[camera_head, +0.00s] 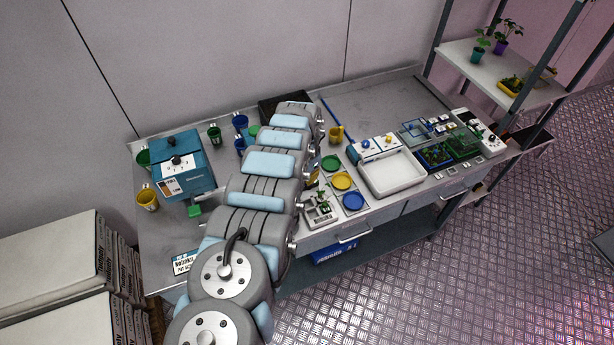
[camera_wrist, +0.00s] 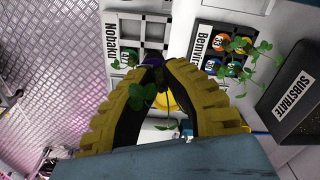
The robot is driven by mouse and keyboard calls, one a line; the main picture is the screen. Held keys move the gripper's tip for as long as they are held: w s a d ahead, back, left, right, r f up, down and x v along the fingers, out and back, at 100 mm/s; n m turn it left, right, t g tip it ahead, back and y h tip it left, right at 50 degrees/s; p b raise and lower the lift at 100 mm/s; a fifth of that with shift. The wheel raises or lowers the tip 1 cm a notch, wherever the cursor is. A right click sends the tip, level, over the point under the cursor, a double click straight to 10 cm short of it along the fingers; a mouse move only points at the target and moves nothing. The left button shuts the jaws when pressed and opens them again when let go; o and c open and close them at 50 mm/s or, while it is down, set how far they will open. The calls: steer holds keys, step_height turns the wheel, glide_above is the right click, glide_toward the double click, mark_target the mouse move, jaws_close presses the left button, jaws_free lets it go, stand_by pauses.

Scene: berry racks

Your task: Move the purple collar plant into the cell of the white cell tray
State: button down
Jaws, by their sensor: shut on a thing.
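In the wrist view my gripper (camera_wrist: 160,66) has yellow ribbed fingers closed at the tips on the purple collar plant (camera_wrist: 154,60). A little of its purple collar shows at the fingertips, and its green leaves hang between the fingers. The white cell tray (camera_wrist: 168,33), with a label reading "Nobaku", lies beyond the fingertips. Some of its cells look empty, and leaves show at its near left edge. In the head view the white cell tray (camera_head: 309,219) is at the table's front edge. My arm hides most of my gripper there.
A second labelled tray (camera_wrist: 203,33) holds plants with coloured collars. A dark substrate box (camera_wrist: 291,95) is at the right. In the head view, green (camera_head: 331,162), yellow (camera_head: 342,181) and blue (camera_head: 354,201) discs lie right of the cell tray, before a white basin (camera_head: 392,176).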

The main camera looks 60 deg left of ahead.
steer(key=shift+f+b, duration=5.05)
steer(key=shift+f, duration=1)
steer(key=c, duration=1.2)
jaws_free()
steer(key=shift+o, duration=0.2)
steer(key=shift+r, duration=0.1)
step_height(320, 180, up, 9)
steer(key=p, duration=0.9)
